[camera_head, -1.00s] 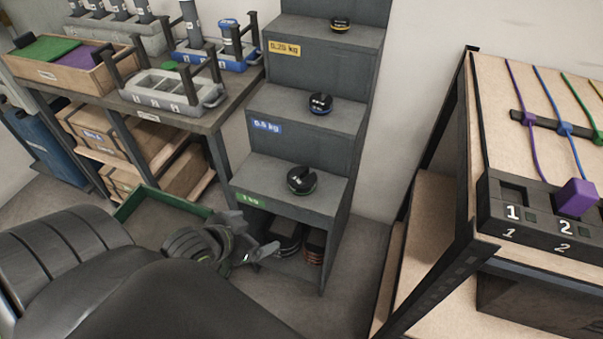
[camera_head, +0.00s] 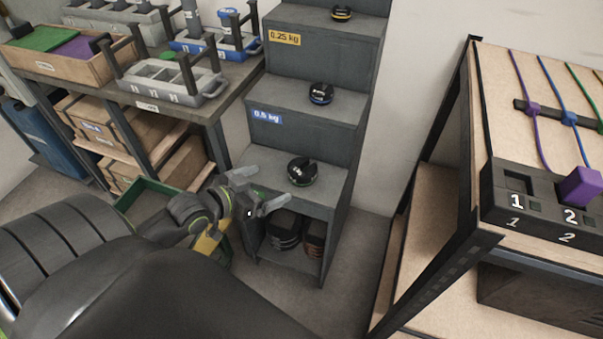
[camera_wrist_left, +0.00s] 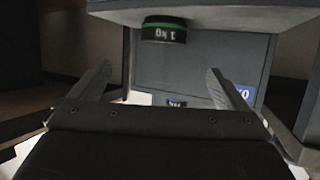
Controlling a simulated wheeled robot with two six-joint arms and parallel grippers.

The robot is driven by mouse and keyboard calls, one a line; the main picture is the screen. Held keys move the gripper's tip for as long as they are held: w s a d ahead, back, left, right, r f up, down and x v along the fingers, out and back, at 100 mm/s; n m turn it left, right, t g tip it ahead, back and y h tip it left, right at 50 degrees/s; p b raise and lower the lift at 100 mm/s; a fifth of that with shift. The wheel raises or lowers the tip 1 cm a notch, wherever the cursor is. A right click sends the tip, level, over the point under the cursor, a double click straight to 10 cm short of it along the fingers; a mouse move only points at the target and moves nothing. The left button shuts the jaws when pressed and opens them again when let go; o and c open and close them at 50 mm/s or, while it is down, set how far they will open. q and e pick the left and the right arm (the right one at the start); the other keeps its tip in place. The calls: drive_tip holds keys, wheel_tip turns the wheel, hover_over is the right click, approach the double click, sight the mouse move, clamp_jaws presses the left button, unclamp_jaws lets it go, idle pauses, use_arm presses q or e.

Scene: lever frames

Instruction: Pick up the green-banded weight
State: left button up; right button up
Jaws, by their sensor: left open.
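The green-banded weight (camera_head: 302,172) is a black disc with a thin green band, standing on the lowest step of the grey stepped rack (camera_head: 330,130). In the left wrist view, which looks upside down, the weight (camera_wrist_left: 164,32) shows at the top, beyond the fingers and between their lines. My left gripper (camera_head: 260,188) is open and empty. It is at the front left edge of the lowest step, to the left of the weight and apart from it. The gripper covers most of that step's green label. My right gripper is not in view.
A blue-banded weight (camera_head: 321,93) stands on the middle step and a yellow-banded one (camera_head: 341,13) higher up. Stacked dark discs (camera_head: 284,230) sit under the lowest step. A green-rimmed bin (camera_head: 150,188) is at left; a workbench (camera_head: 195,105) and a wooden-topped table (camera_head: 500,90) flank the rack.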

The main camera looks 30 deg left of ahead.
sight(299, 170)
use_arm(q)
drive_tip(key=b+x, duration=0.1)
drive_tip(key=x, duration=0.7)
drive_tip(key=shift+f+b, duration=0.1)
drive_tip(key=shift+b, duration=0.2)
drive_tip(key=shift+a+b+x, duration=0.15)
drive_tip(key=shift+b+x, duration=0.15)
drive_tip(key=shift+x, duration=1.15)
drive_tip(key=shift+a+b+x, duration=0.1)
drive_tip(key=shift+b+x, duration=0.15)
drive_tip(key=shift+x, duration=1.2)
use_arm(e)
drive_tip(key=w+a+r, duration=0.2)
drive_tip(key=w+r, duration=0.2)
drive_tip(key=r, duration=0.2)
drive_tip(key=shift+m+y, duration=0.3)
use_arm(q)
drive_tip(key=shift+c, duration=0.3)
drive_tip(key=c, duration=1.7)
drive_tip(key=shift+w+r, duration=0.1)
drive_tip(key=shift+r, duration=0.1)
drive_tip(key=shift+c, duration=0.4)
drive_tip(key=shift+r, duration=0.15)
